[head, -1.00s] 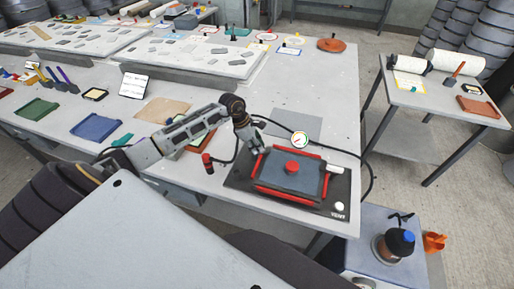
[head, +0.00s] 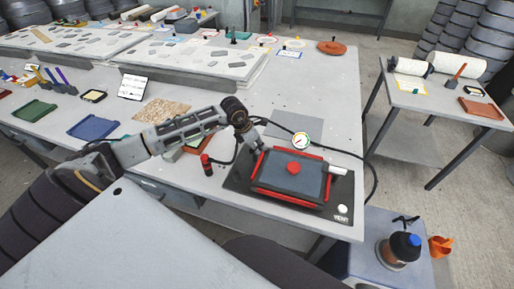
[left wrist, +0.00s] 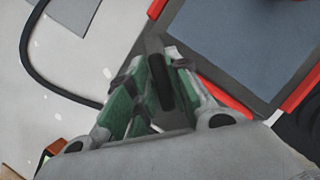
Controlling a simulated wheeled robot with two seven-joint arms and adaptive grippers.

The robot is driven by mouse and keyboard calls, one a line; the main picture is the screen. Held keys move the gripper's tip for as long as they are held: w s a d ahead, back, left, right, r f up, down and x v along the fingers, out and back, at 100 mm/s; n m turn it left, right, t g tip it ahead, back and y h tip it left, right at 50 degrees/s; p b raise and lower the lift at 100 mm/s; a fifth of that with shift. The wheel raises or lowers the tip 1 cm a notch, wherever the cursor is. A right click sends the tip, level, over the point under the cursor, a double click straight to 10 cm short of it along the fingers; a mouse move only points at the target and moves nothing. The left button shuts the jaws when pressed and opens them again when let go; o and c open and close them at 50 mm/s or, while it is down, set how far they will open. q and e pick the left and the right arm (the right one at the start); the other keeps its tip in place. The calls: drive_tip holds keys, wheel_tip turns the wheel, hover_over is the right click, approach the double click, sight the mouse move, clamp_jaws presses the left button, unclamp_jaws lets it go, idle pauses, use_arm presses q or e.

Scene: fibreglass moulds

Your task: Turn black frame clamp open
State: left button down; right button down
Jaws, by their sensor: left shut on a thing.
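The black frame clamp (left wrist: 160,82) shows in the left wrist view as a dark bar between the green-padded fingers of my left gripper (left wrist: 154,88). The gripper is shut on it. In the head view my left gripper (head: 257,149) is at the back left corner of the red-edged frame (head: 284,199), where the fingers and arm hide most of the clamp. The frame surrounds a blue-grey panel (head: 283,181) with a red knob (head: 293,168) on top. My right gripper is not in view.
A white-handled clamp (head: 338,170) sits on the frame's right side. A round gauge (head: 301,141) stands behind, with a black hose (head: 371,180) at right. A red-capped cylinder (head: 206,164) stands left of the black base (head: 233,180). A grey sheet (head: 297,123) lies behind.

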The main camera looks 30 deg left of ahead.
use_arm(q)
drive_tip(key=shift+w+n+y+b, duration=0.1)
drive_tip(key=shift+n+y+b, duration=0.4)
drive_tip(key=shift+n+b, duration=0.5)
drive_tip(key=shift+a+n+t, duration=0.1)
drive_tip(key=shift+n+t, duration=0.2)
drive_tip(key=shift+n, duration=0.5)
drive_tip(key=shift+n+y+b, duration=0.3)
drive_tip(key=shift+b, duration=0.2)
drive_tip(key=shift+a+n+y+b, duration=0.1)
drive_tip(key=shift+n+y+b, duration=0.3)
drive_tip(key=shift+n+b, duration=0.45)
drive_tip(key=shift+a+n+y+b, duration=0.1)
drive_tip(key=shift+n+y+b, duration=0.3)
drive_tip(key=shift+n+b, duration=0.55)
drive_tip(key=shift+n, duration=0.3)
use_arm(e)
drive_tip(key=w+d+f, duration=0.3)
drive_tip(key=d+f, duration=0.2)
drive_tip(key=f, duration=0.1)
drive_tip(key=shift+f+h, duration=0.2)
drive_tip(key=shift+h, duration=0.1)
use_arm(q)
drive_tip(key=shift+r, duration=0.1)
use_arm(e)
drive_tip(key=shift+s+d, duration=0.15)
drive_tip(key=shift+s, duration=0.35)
